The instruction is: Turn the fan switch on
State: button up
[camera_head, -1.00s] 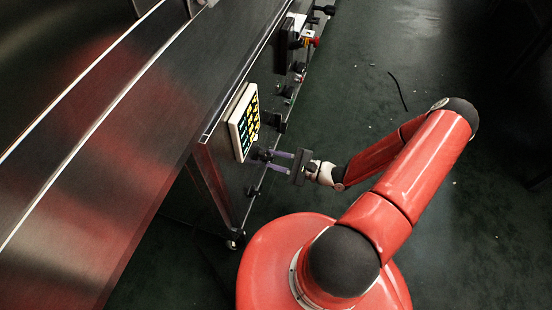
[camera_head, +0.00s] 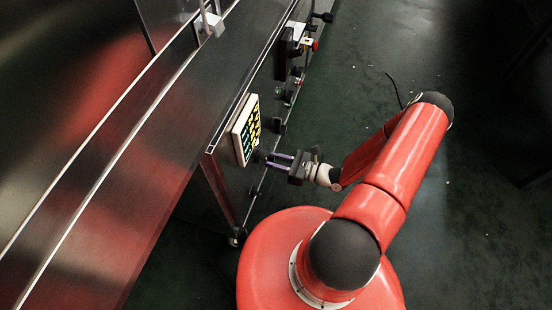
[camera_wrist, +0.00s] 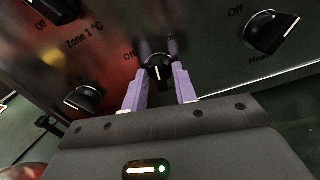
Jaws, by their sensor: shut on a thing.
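A black knob (camera_wrist: 158,70) on the dark metal panel front sits between my two purple fingers in the wrist view. My gripper (camera_wrist: 157,60) is shut on this knob. In the head view my gripper (camera_head: 268,159) reaches the panel side from the right, just below the keypad, and the knob is mostly hidden there.
A knob under "Zone 1 °C" (camera_wrist: 86,97) is at the left, and a knob marked "Off" and "Hea..." (camera_wrist: 270,31) at the right. A lit keypad (camera_head: 246,130) and a red button (camera_head: 314,45) stick out along the panel. The floor to the right is mostly clear.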

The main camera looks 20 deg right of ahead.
jog(key=m+p, duration=0.1)
jog(key=m, duration=0.4)
jog(key=shift+m, duration=0.4)
dwell(0.3)
jog(key=o, duration=0.6)
jog(key=v, duration=0.8)
